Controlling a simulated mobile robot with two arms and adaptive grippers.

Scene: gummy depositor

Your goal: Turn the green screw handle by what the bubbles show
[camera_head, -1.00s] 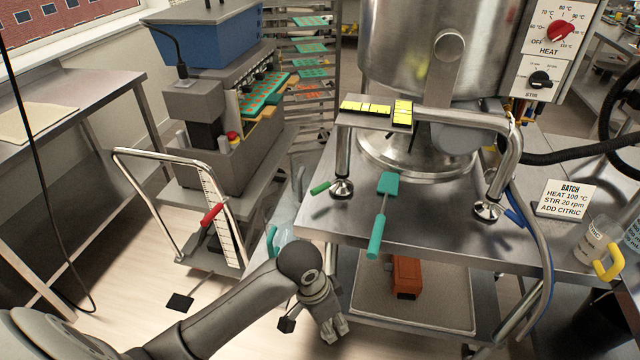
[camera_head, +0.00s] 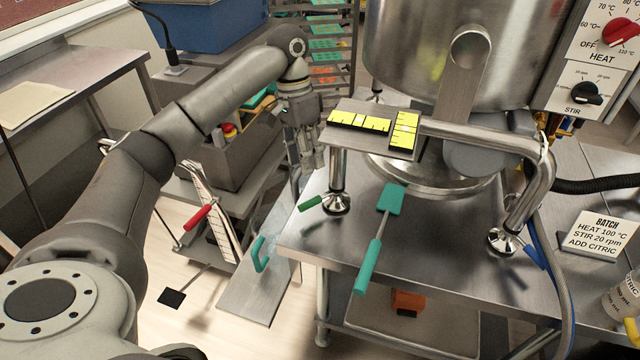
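The green screw handle (camera_head: 311,203) sticks out to the left from the metal foot (camera_head: 336,204) under the kettle frame's left leg. Two yellow bubble vials lie on the frame's plate: one runs left to right (camera_head: 360,123), the other front to back (camera_head: 405,132). Their bubbles are too small to read surely. My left gripper (camera_head: 311,163) points down above and behind the green handle, close to the left leg, and appears apart from the handle. Its fingers show nearly edge-on, so I cannot tell their opening. My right gripper is out of view.
A teal spatula (camera_head: 378,240) lies over the table's front edge. A blue handle (camera_head: 534,257) sits at the right foot. A cart with a red handle (camera_head: 198,216) and a panel with a teal handle (camera_head: 261,254) stand left. A batch sign (camera_head: 597,236) is at right.

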